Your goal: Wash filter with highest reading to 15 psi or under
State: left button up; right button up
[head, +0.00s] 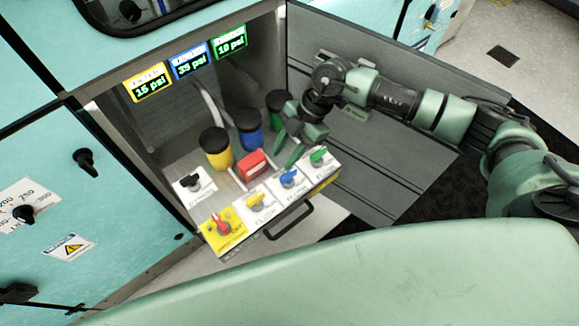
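Three displays hang at the top of the cabinet. The yellow-framed display (148,86) seems to read 15 psi, the blue-framed display (190,64) 35 psi, and the green-framed display (230,41) 10 psi. Below stand a yellow filter (217,152), a blue filter (250,132) and a green filter (276,106), all with dark tops. The front panel carries a black knob (190,181), red knob (222,226), yellow knob (255,201), blue knob (289,178) and green knob (318,156). My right gripper (287,153) is open above the panel's back edge, near the blue and green knobs. My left gripper is out of view.
A red block-like part (252,165) sits behind the panel, left of my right gripper. A dark handle (290,221) juts from the panel's front. The open grey door (400,80) lies behind my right arm. Teal cabinet walls (70,170) stand at left.

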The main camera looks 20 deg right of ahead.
aim_at(289, 173)
jog(key=shift+m+h, duration=0.3)
jog(key=shift+h, duration=0.5)
jog(key=f, duration=0.5)
jog(key=s+d+f+p, duration=0.1)
jog(key=f, duration=0.1)
jog(key=shift+f, duration=0.4)
grip_shut()
